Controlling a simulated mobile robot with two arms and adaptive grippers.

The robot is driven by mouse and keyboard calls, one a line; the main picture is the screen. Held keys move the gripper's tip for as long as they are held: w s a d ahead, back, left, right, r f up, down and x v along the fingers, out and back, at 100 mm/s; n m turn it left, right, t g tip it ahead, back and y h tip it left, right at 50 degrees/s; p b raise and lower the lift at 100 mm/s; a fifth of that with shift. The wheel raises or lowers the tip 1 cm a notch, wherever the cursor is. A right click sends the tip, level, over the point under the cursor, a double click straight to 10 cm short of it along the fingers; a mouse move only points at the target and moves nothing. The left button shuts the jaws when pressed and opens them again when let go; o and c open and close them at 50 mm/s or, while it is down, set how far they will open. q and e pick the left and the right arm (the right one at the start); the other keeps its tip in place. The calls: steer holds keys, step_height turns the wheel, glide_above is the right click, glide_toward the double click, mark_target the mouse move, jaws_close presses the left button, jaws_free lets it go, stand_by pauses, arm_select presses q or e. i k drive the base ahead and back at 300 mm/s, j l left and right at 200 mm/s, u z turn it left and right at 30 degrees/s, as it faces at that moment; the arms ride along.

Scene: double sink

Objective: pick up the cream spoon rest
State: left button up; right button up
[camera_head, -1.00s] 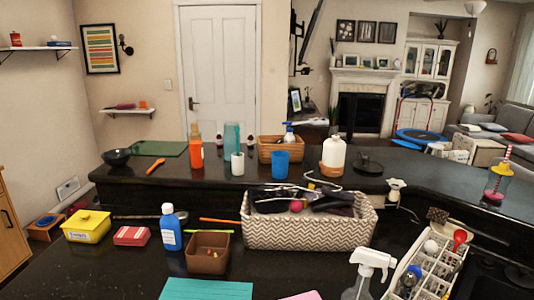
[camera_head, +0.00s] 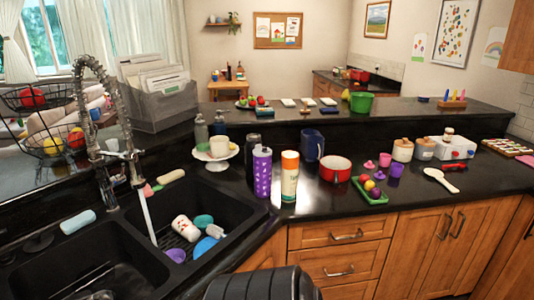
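A cream, spoon-shaped piece (camera_head: 440,179), which looks like the spoon rest, lies flat on the black counter at the right. Its broad end points left and its narrow end points towards the counter's front edge. Nothing covers it. Neither of my grippers shows. A dark rounded part at the bottom middle looks like my own arm, without fingers in sight.
A green tray with small fruit (camera_head: 370,191) and a purple cup (camera_head: 396,170) stand left of it. A white box (camera_head: 446,147) and canisters stand behind. The counter (camera_head: 490,182) to its right is clear. A double sink (camera_head: 95,262) with faucet is at left.

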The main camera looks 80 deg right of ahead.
mark_target(436, 175)
steer(key=z, duration=4)
